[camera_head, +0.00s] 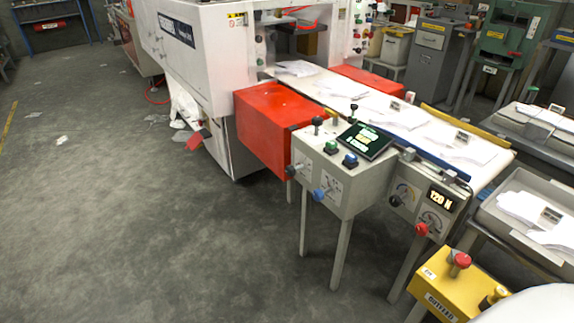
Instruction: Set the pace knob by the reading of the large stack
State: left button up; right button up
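A control panel stands at the near end of the white conveyor (345,90). It carries a red knob (421,229) on a dial, a dark knob (395,201) by another dial, and a blue knob (318,195) on the box to their left. I cannot tell which one is the pace knob; their labels are too small to read. A display (440,199) above the red knob seems to read "120 N". White film stacks lie on the conveyor, one in the middle (398,118) and one nearer (465,148), with small grey readouts beside them, too small to read. Neither gripper shows.
A dark screen (366,141) with green and yellow text is tilted on the grey box. A yellow box (457,284) with a red button stands at the front right. Grey trays (480,217) with white stacks are at the right. The floor (150,230) at left is mostly clear.

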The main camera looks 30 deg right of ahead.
aim_at(318, 195)
jog(key=i, duration=3.3)
jog(key=z, duration=3.55)
